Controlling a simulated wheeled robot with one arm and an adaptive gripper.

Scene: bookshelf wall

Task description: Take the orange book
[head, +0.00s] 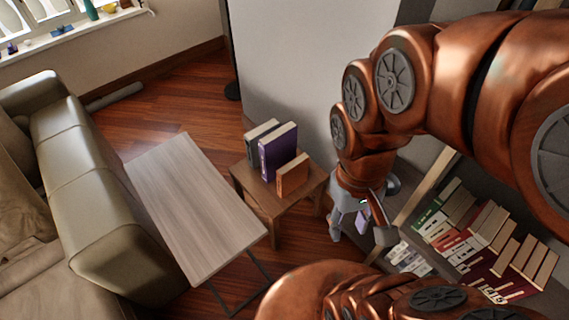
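The orange book (293,178) stands upright on a small wooden side table (270,207), at the front right of a short row of books. A thicker purple book (278,154) stands just behind and left of it. My gripper (361,236) hangs to the right of the side table and lower in the picture, apart from the orange book. Its fingers are spread and point down. A small light purple patch shows between them; I cannot tell what it is.
A dark green-grey book (256,145) stands behind the purple one. A grey-wood table (195,205) and a sofa (90,190) are at left. Several books (490,225) fill shelves at right. A pale wall panel (310,70) rises behind the side table.

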